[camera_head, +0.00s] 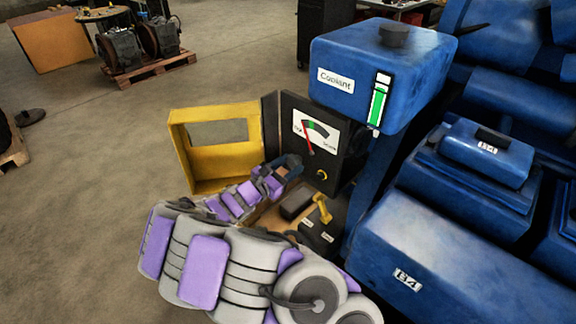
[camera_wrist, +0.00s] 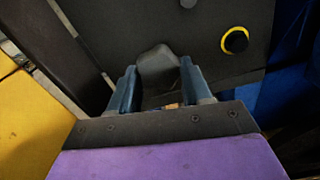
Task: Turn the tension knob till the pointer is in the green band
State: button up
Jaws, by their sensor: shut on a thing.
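The dark gauge box (camera_head: 345,172) has a white dial (camera_head: 326,140) with a dark arc and a small green band (camera_head: 311,124). Its red pointer (camera_head: 307,138) leans up and left, with its tip seemingly just left of the green band. My gripper (camera_head: 290,164) is at the box's lower left. In the wrist view my gripper (camera_wrist: 160,88) has its two blue fingers on either side of a dark grey knob (camera_wrist: 158,66) on the panel, shut on it. The head view hides this knob behind the fingers. A yellow-ringed knob (camera_head: 322,174) sits apart, to the right; it also shows in the wrist view (camera_wrist: 235,40).
An open yellow door (camera_head: 183,155) with a window stands left of the box. A blue coolant tank (camera_head: 350,60) hangs above, and blue engine parts (camera_head: 440,250) fill the right. A yellow-handled part (camera_head: 322,209) sits below. Open floor (camera_head: 80,200) lies left.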

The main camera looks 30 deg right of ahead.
jog(key=shift+r+n+p, duration=0.2)
jog(key=shift+n+p, duration=0.1)
jog(key=shift+p, duration=0.05)
jog(key=n+p, duration=0.1)
jog(key=p, duration=0.1)
jog(key=n+p, duration=0.1)
jog(key=p, duration=0.2)
jog(key=shift+r+n, duration=0.2)
jog(key=shift+n, duration=0.1)
jog(key=n+p, duration=0.3)
jog(key=p, duration=0.1)
jog(key=shift+f+n+p, duration=0.15)
jog(key=shift+n+p, duration=0.15)
jog(key=shift+n, duration=0.1)
jog(key=n+p, duration=0.2)
jog(key=shift+n, duration=0.4)
jog(key=n+p, duration=0.3)
jog(key=n, duration=0.3)
jog(key=shift+a, duration=0.1)
jog(key=n+p, duration=0.1)
jog(key=n, duration=0.4)
jog(key=shift+f+n+p, duration=0.1)
jog(key=shift+n+p, duration=0.25)
jog(key=shift+n, duration=0.05)
